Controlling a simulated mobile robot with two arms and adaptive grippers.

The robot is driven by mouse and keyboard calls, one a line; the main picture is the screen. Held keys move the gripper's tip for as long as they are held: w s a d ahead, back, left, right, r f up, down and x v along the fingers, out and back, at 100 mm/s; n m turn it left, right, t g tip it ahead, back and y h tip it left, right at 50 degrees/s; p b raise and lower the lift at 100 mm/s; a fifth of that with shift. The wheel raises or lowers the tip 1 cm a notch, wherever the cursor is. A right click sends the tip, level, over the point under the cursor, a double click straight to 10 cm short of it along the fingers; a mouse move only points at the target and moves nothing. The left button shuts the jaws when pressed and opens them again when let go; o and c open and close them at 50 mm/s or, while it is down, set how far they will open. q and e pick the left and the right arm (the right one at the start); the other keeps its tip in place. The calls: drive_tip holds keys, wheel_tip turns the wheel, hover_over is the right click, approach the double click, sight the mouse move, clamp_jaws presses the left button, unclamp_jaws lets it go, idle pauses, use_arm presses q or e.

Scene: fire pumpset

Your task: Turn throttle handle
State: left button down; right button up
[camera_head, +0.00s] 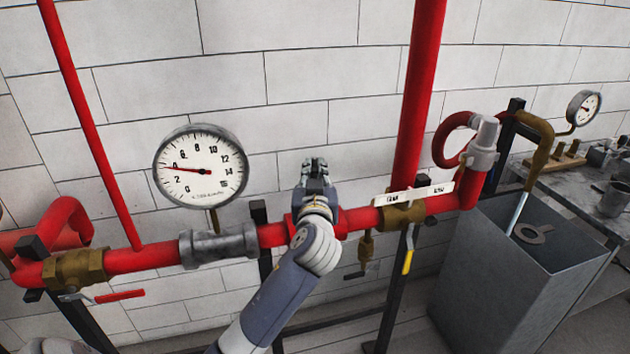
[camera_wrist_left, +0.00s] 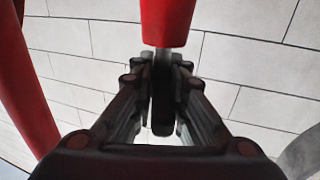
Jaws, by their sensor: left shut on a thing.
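My left gripper (camera_head: 314,168) is in front of the red horizontal pipe (camera_head: 273,235), its fingers pointing up towards the wall. It also shows in the left wrist view (camera_wrist_left: 162,65), closed on the grey metal stem of a handle with a red grip (camera_wrist_left: 167,22). The red grip sticks out beyond the fingertips. In the head view this handle is hidden by my gripper and wrist, so I cannot tell its angle there. I take it to be the throttle handle. My right gripper is not in view.
A round gauge (camera_head: 201,172) stands left of my gripper. A red-handled valve (camera_head: 78,268) is at the far left. A brass valve (camera_head: 402,214) with a yellow handle (camera_head: 408,258) is to the right. A grey tank (camera_head: 497,285) stands at the lower right.

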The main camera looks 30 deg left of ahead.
use_arm(q)
drive_tip(key=shift+f+n+g+y+b, duration=0.25)
drive_tip(key=shift+n+g+y+b, duration=0.55)
drive_tip(key=shift+y+b, duration=0.2)
drive_tip(key=shift+r+n+g+y+b, duration=0.15)
drive_tip(key=shift+n+g+y+b, duration=0.25)
drive_tip(key=shift+y+b, duration=0.1)
drive_tip(key=c, duration=1.6)
unclamp_jaws()
drive_tip(key=shift+a, duration=0.1)
